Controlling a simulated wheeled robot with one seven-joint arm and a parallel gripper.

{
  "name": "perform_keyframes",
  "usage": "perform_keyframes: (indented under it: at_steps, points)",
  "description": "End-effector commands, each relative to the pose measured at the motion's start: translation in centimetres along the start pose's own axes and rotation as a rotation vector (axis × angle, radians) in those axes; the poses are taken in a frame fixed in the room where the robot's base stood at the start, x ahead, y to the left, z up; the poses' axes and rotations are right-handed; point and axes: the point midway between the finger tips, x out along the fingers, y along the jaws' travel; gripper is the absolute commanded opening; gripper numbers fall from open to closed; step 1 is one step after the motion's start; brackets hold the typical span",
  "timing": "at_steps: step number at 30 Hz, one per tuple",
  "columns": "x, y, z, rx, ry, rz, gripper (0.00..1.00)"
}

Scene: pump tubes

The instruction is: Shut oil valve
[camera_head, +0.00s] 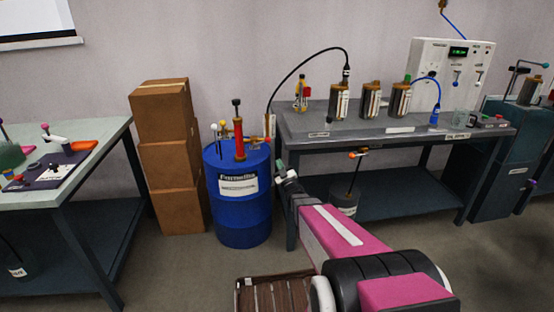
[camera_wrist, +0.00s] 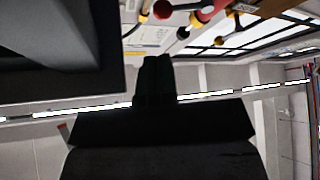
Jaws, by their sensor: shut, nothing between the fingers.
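I cannot tell which fitting is the oil valve. A blue drum (camera_head: 238,215) with a white label stands left of the bench. A red pump cylinder (camera_head: 239,138) rises from its top, with small brass fittings (camera_head: 217,130) to its left and another fitting (camera_head: 254,141) to its right. My gripper (camera_head: 281,168) is in the air at the drum's right side, in front of the bench leg, and looks apart from the fittings. In the wrist view my gripper (camera_wrist: 157,62) is a dark silhouette with its fingers together and empty. Red knobs (camera_wrist: 163,9) show beyond it.
Stacked cardboard boxes (camera_head: 167,160) stand left of the drum. A grey bench (camera_head: 350,122) at right carries several canisters and a black hose. A container with a rod (camera_head: 346,200) stands on its lower shelf. A table (camera_head: 108,138) is at far left. A brown slatted item (camera_head: 275,294) is at the bottom.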

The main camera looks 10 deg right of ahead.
Motion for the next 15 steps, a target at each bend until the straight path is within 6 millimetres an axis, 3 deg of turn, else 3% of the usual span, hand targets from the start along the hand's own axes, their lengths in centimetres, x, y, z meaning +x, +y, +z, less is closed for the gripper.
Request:
perform_keyframes:
  at_steps: [15]
  points:
    - [-0.52,-0.56,-0.09,0.032,0.000,0.020,0.00]
